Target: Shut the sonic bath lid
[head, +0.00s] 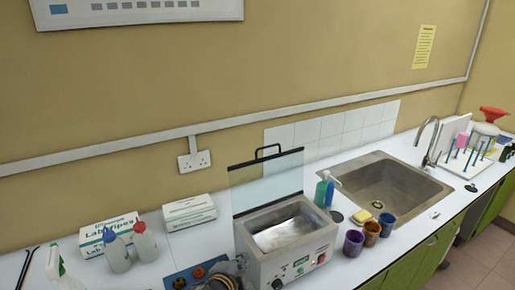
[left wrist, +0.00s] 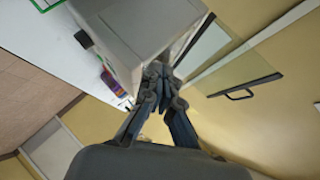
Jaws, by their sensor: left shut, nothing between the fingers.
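The sonic bath (head: 285,243) is a grey box on the white worktop, with its steel tank uncovered. Its clear lid (head: 265,184) stands upright at the back, open, with a dark top edge and a black handle (head: 268,146). In the left wrist view the bath's grey casing (left wrist: 135,35) is close ahead, and the lid (left wrist: 235,70) with its handle (left wrist: 238,94) is to the right. My left gripper (left wrist: 158,75) is shut and empty, close beside the casing; I cannot tell whether it touches. My right gripper is not in view.
Purple, brown and blue jars (head: 353,243) stand right of the bath, before the sink (head: 385,188). A green bottle (head: 322,190) stands beside the lid. Wipes boxes (head: 190,211) and squeeze bottles (head: 117,252) are at left. A blue item (head: 180,280) lies left of the bath.

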